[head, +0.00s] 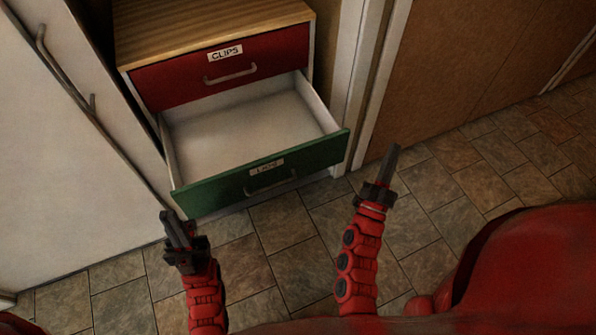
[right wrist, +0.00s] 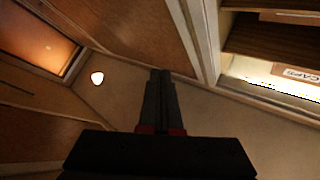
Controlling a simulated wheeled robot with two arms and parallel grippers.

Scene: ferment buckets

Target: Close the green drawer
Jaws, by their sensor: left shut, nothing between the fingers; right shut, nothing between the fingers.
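The green drawer (head: 262,177) is the lower drawer of a small wooden-topped cabinet in the head view. It is pulled well out and its white inside looks empty. A label and a metal handle (head: 271,184) are on its front. My left gripper (head: 175,222) is shut and empty, close to the left end of the green front; I cannot tell whether it touches. My right gripper (head: 391,156) is shut and empty, to the right of the drawer and apart from it. The right gripper's shut fingers also show in the right wrist view (right wrist: 160,80).
The red drawer (head: 221,71) labelled CLIPS is shut above the green one. A white door (head: 70,150) with a long handle stands at the left. A white frame (head: 372,80) and a brown door (head: 460,60) are at the right. The tiled floor (head: 290,240) in front is clear.

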